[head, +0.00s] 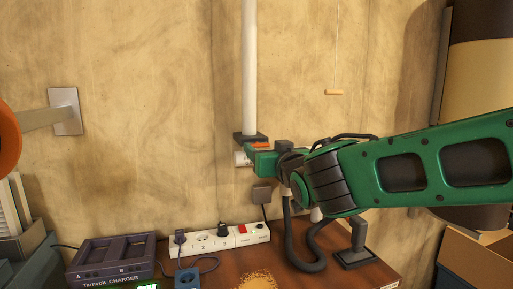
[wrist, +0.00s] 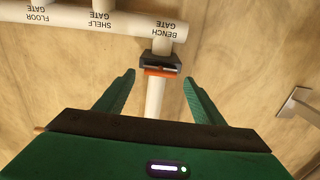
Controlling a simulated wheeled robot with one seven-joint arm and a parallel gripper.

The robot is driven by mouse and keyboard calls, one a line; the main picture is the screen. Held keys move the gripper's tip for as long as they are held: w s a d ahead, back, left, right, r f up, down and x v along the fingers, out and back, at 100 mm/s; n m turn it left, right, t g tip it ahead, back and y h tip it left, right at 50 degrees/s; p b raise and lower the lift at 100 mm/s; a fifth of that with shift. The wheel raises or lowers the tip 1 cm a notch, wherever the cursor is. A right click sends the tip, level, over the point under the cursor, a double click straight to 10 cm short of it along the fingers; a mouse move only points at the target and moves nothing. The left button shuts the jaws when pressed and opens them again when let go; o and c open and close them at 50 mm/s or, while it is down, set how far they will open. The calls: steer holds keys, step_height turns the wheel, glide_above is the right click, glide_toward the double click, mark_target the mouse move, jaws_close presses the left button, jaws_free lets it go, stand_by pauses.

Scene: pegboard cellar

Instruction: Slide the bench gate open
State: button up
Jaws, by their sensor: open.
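The bench gate is a dark housing (wrist: 160,61) with an orange slide (wrist: 160,72) on a white pipe, just below an upside-down "BENCH GATE" label in the wrist view. In the head view the dark housing (head: 251,138) sits at the foot of the vertical white pipe (head: 250,65), with a bit of the orange slide (head: 262,146) showing above my gripper. My gripper (wrist: 159,84) is open and empty. Its green fingers stand on either side of the white pipe, apart from it, with the orange slide between and slightly beyond their tips. In the head view my gripper (head: 252,158) hides part of the gate.
Pipes labelled "SHELF GATE" (wrist: 101,12) and "FLOOR GATE" (wrist: 38,9) branch off to the left in the wrist view. Below my arm, a bench holds a charger (head: 112,258), a power strip (head: 215,240) and a sawdust pile (head: 258,281). A pull cord handle (head: 334,92) hangs at right.

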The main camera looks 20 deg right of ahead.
mark_target(260, 145)
steer(key=shift+w, duration=2.45)
steer(key=shift+c, duration=0.2)
